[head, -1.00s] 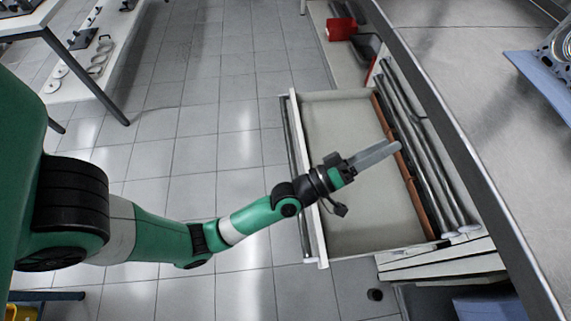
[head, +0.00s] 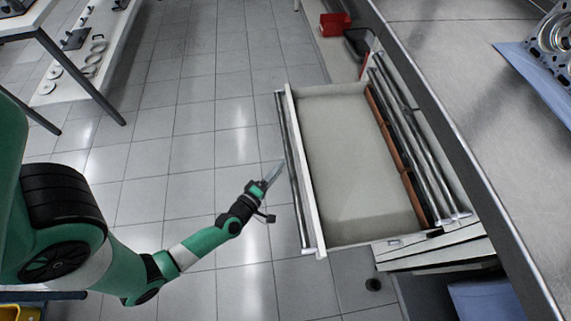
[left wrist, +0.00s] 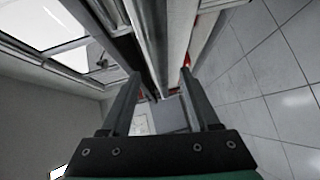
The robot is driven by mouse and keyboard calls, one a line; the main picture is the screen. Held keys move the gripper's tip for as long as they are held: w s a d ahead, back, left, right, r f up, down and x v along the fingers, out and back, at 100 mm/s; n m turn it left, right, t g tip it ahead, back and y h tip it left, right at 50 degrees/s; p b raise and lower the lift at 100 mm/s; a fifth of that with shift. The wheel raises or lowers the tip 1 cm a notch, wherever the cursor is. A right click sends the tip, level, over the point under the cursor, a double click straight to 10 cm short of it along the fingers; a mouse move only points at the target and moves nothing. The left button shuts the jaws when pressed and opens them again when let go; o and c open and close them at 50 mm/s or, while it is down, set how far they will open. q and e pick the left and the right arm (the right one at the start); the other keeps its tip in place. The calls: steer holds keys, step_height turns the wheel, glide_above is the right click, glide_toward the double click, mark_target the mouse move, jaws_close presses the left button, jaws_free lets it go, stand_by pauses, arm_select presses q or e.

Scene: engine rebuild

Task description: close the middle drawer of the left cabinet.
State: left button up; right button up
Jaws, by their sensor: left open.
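The open drawer (head: 355,160) is pale inside and pulled out to the left from under the metal counter in the head view. Its white front panel (head: 305,175) carries a long bar handle (head: 292,170) on the outer side. My left gripper (head: 278,170) is open and empty, just left of this front, with its fingertips close to the bar. I cannot tell whether they touch. In the left wrist view, a long pale panel and bar run past between and beyond the open fingers (left wrist: 161,72). My right gripper is not in view.
The metal counter (head: 440,60) fills the right side, with an engine part (head: 555,35) on a blue mat. Red and black items lie beyond the drawer. Tiled floor (head: 190,150) is clear left of the drawer. A shelf rack (head: 95,45) stands at upper left.

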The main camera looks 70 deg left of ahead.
arm_select(q)
steer(key=x, duration=0.4)
steer(key=shift+w+a+b, duration=0.15)
steer(key=shift+w+b, duration=0.15)
steer(key=shift+c, duration=0.4)
jaws_close()
stand_by(0.8)
